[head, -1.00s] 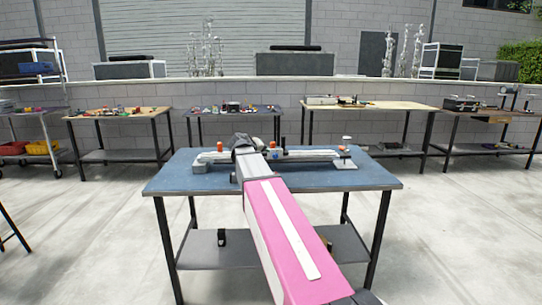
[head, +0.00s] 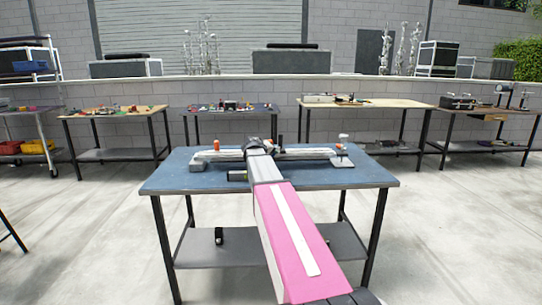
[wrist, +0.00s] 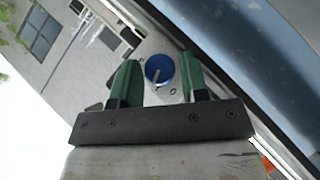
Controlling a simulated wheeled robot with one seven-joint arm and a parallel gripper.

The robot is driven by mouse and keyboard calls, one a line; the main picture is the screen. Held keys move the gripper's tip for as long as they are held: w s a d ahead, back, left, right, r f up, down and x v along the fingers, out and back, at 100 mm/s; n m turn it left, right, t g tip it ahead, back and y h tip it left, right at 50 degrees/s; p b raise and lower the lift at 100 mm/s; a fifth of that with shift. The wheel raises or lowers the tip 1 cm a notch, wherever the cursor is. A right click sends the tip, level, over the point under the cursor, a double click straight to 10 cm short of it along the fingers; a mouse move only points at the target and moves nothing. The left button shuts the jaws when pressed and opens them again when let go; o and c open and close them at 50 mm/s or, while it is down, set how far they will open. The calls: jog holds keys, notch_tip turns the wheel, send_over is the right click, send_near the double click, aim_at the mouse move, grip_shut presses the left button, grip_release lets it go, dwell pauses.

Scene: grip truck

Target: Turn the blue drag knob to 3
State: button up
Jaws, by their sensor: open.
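The blue drag knob (wrist: 159,69) is a round blue dial with a pale bar across its face, on a light metal plate. It shows in the wrist view between the two green fingers of my gripper (wrist: 158,60), with a finger on either side and a gap visible around it. The fingers are apart and I see no grip on the knob. Any numbers around the knob are too small to read. In the head view my gripper (head: 256,145) is over the long pale device on the blue table (head: 165,180), and hides its middle and the knob.
The long pale device (head: 316,154) spans the table top, with an orange part (head: 217,145) at its left and an upright post with a white top (head: 343,140) at its right. Other workbenches stand along the wall behind.

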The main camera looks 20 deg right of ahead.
jog(key=c, duration=0.6)
jog(key=shift+s+d+r+m+t+y, duration=0.15)
jog(key=shift+m+t+y, duration=0.3)
jog(key=shift+m+y, duration=1.1)
jog(key=shift+d+f+m+t+y, duration=0.1)
jog(key=shift+d+m+t+y, duration=0.45)
jog(key=shift+y, duration=1.85)
jog(key=shift+s+a+r+m+t+y, duration=0.1)
jog(key=shift+m+t+y, duration=0.2)
jog(key=shift+m+y, duration=1.35)
jog(key=shift+n+y, duration=0.25)
jog(key=shift+y, duration=0.15)
